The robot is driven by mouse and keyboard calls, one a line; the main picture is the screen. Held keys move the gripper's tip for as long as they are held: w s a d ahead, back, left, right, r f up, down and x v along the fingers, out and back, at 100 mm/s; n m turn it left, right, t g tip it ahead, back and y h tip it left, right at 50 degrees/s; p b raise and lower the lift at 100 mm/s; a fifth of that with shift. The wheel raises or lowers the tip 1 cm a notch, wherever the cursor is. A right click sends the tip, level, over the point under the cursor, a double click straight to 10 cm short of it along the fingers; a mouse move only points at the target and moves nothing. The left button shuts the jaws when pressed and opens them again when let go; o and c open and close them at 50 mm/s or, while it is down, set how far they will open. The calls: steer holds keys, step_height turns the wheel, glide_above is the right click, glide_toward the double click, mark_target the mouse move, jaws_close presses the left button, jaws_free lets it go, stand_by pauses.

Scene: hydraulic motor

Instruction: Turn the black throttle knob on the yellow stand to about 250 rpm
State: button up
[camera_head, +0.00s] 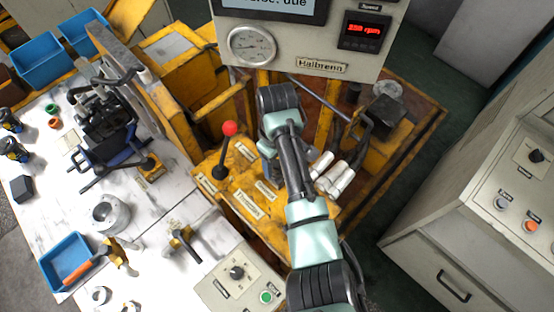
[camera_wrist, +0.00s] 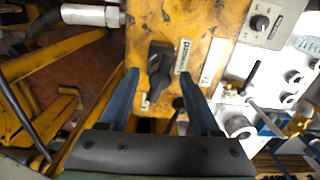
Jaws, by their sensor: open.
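The yellow stand (camera_head: 240,170) is in the middle of the head view, with several labels on its top. In the wrist view the black throttle knob (camera_wrist: 160,68) sits on the yellow plate (camera_wrist: 205,18), beside a pale label. My gripper (camera_wrist: 160,75) is open, its two blue fingers on either side of the knob in the picture. I cannot tell whether they touch it or how far above it they are. In the head view my arm hides the knob and most of the gripper. The red rpm display (camera_head: 365,30) is lit, but its digits are too blurred to read surely.
A red-balled lever (camera_head: 230,128) stands on the stand, left of my arm. White cylindrical fittings (camera_head: 335,175) lie close to its right. A grey control box (camera_head: 238,280) with a knob and green button is at the front. The white bench (camera_head: 60,205) holds tools and blue bins.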

step_height(320, 180, up, 13)
steer(key=p, duration=0.1)
steer(key=shift+f, duration=0.1)
stand_by(0.6)
steer(key=w+a+r+m+t+y+b, duration=0.1)
steer(key=w+a+r+t+y, duration=0.1)
steer(key=w+a+r+t, duration=0.5)
steer(key=w+r+m+t+y+b, duration=0.2)
steer(key=r+t, duration=0.6)
steer(key=r, duration=1.2)
steer(key=s+d+r+m+t+h, duration=0.1)
steer(key=s+d+r+m+t, duration=0.1)
steer(key=s+r+t, duration=0.2)
steer(key=s+d+r+m+t+h, duration=0.1)
steer(key=s+r+t, duration=0.3)
steer(key=s+r, duration=0.4)
steer(key=s+d+r+m+t+h+b, duration=0.1)
steer(key=s+d+r+m+t+h, duration=0.1)
steer(key=r, duration=1)
steer(key=s+d+m+t, duration=0.1)
steer(key=s+d+t, duration=0.1)
steer(key=s, duration=0.1)
steer(key=shift+s+m, duration=0.3)
steer(key=shift+s, duration=0.1)
